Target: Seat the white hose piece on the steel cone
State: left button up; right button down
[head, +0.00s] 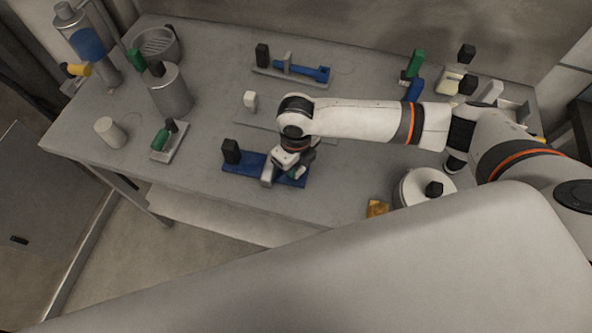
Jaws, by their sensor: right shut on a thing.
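My right gripper (287,174) reaches down over a blue plate (238,167) near the table's front edge. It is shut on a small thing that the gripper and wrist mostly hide. A small pale green bit shows beside the fingers. A black block (231,151) stands at the plate's left end. I cannot make out the steel cone or tell for sure which thing is the white hose piece. A small white piece (250,99) stands behind the gripper, to its left. My left gripper is not in view.
On the left are a steel can (171,92), a pale cylinder (109,132) and a green-handled fixture (162,141). A blue-armed fixture (300,70) stands at the back. A white round pot (415,188) is at the right. The table between the can and the blue plate is mostly clear.

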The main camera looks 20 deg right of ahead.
jog(key=shift+f, duration=0.35)
jog(key=c, duration=1)
grip_release()
jog(key=shift+o, duration=0.2)
jog(key=shift+r, duration=0.1)
notch_tip(320, 180, up, 12)
jog(key=b, duration=0.2)
